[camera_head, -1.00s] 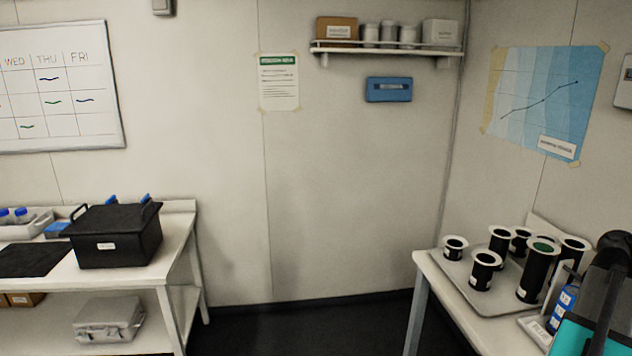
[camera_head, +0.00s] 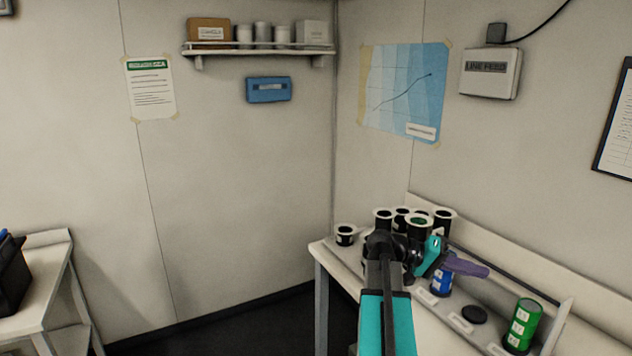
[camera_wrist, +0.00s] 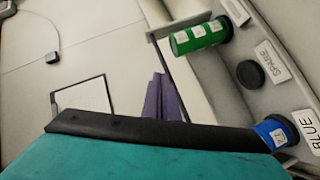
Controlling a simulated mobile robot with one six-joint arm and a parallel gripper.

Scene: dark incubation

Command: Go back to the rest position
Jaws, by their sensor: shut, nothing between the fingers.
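My gripper (camera_head: 482,270) has purple fingers and is at the end of my teal and black arm. It is shut and empty, pointing right above the bench on the right. The purple fingers also show in the wrist view (camera_wrist: 163,98), upright in the middle. A blue labelled canister (camera_head: 441,283) stands on the bench just below and left of the fingers, partly hidden by the gripper. A green labelled canister (camera_head: 522,326) stands farther right, apart from the gripper.
Several black cups with white rims, one of them here (camera_head: 345,235), stand behind my arm at the bench's left. A black disc (camera_head: 474,315) lies between the canisters. A wall shelf (camera_head: 260,50) and a wall box (camera_head: 490,74) are higher up. Open floor lies between the benches.

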